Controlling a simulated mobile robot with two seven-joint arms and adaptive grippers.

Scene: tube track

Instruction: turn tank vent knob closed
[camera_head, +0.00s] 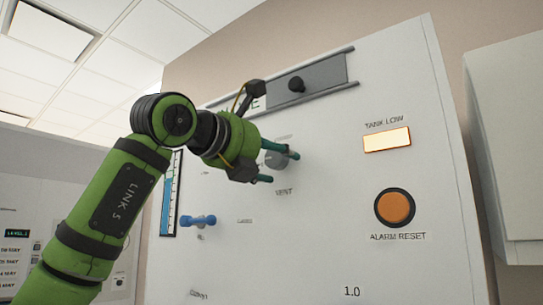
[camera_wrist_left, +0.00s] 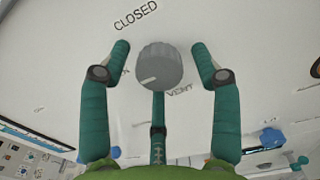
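The grey ridged vent knob (camera_head: 274,158) is on the white panel above the VENT label, partly hidden by my gripper in the head view. In the left wrist view the knob (camera_wrist_left: 162,68) sits between my fingers, with its white mark pointing to the lower left. The word CLOSED (camera_wrist_left: 135,16) is above it; another label at left is mostly covered by a finger. My left gripper (camera_head: 283,166) is open at the knob. In the left wrist view its two outer fingers (camera_wrist_left: 161,50) stand apart on either side with visible gaps; a third finger is below. My right gripper is not in view.
The panel (camera_head: 330,230) also bears a blue valve handle (camera_head: 198,221), a blue level gauge (camera_head: 168,195), a lit TANK LOW lamp (camera_head: 387,139) and an orange ALARM RESET button (camera_head: 395,207). A grey rail with a black knob (camera_head: 297,84) runs above the vent knob.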

